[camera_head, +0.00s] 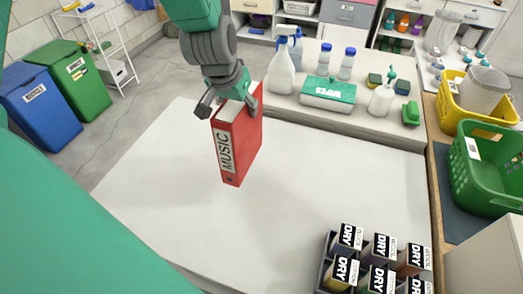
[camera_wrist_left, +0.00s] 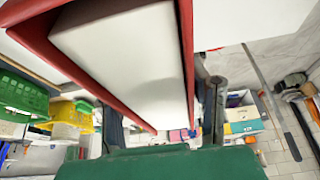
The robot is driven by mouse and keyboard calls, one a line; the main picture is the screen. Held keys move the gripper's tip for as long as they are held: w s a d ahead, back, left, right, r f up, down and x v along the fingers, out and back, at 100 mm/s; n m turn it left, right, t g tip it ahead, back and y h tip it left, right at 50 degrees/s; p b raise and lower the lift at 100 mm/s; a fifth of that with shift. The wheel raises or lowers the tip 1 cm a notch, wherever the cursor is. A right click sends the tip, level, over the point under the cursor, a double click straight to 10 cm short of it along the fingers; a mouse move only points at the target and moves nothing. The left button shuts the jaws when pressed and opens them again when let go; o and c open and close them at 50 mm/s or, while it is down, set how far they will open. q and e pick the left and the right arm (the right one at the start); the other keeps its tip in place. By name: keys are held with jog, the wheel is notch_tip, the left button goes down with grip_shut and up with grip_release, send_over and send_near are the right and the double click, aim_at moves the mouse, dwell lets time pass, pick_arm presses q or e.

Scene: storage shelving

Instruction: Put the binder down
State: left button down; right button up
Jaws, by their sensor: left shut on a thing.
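The red binder (camera_head: 240,140), marked MUSIC on its spine, is held upright over the white table (camera_head: 170,165). I cannot tell whether its lower edge touches the table top. My left gripper (camera_head: 226,103) comes in from the upper left and is shut on the binder's upper part. In the left wrist view the binder's red cover (camera_wrist_left: 187,60) and white pages (camera_wrist_left: 120,50) fill the upper left, close to the camera. My right gripper is not in view.
Bottles, a green wipes box (camera_head: 328,93) and sponges stand on the raised ledge behind. A divided box of DRY-labelled items (camera_head: 328,262) sits at the front right. Green (camera_head: 485,165) and yellow (camera_head: 450,105) baskets stand at right. The table's middle and left are clear.

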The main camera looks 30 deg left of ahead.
pick_arm(q)
notch_tip(320, 180, down, 8)
dwell(0.4)
jog(key=shift+a, duration=0.1)
jog(key=c, duration=0.8)
grip_release()
jog(key=shift+f, duration=0.1)
jog(key=shift+c, duration=0.2)
